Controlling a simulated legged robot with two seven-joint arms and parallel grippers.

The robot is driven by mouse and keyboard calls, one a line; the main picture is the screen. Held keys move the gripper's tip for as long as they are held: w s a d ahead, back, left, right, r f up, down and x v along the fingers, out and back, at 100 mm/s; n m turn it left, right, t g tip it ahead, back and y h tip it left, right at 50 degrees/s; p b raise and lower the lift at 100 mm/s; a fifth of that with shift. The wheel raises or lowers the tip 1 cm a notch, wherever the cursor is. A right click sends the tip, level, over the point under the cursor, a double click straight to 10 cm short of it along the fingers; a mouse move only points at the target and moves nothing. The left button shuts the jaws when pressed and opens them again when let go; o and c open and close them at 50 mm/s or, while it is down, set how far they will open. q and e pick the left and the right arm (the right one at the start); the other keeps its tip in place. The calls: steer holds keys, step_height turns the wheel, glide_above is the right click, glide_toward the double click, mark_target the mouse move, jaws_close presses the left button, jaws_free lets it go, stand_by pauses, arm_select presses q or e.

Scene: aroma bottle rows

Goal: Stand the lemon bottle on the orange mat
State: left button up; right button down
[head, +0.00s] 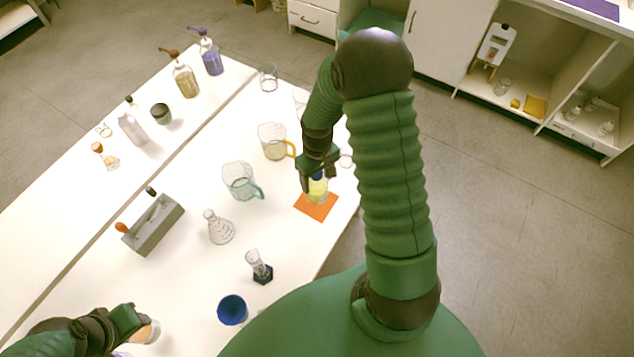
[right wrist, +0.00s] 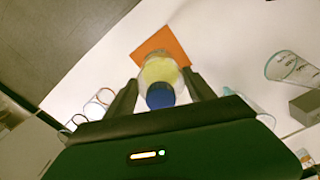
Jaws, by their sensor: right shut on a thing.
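The orange mat (head: 316,206) lies on the white table near its right edge. It also shows in the right wrist view (right wrist: 172,37), past the bottle. The lemon bottle (head: 318,188) is clear with yellow liquid and, in the right wrist view (right wrist: 161,72), a blue cap. My right gripper (head: 314,180) is shut on the bottle, with one finger on each side of it. The bottle is over the mat; I cannot tell whether its base touches it. My left gripper (head: 140,325) is low at the left, by an orange-topped thing; its fingers are not clear.
Near the mat stand a teal-handled beaker (head: 241,181), a yellow-handled beaker (head: 274,141) and a flask (head: 219,228). A blue cup (head: 232,309), a small cylinder on a dark base (head: 260,267) and a grey caddy (head: 153,224) stand further off. The table's right edge is close to the mat.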

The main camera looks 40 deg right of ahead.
steer(key=shift+a+f, duration=0.2)
steer(key=shift+f, duration=1.45)
steer(key=shift+c, duration=1.8)
jaws_free()
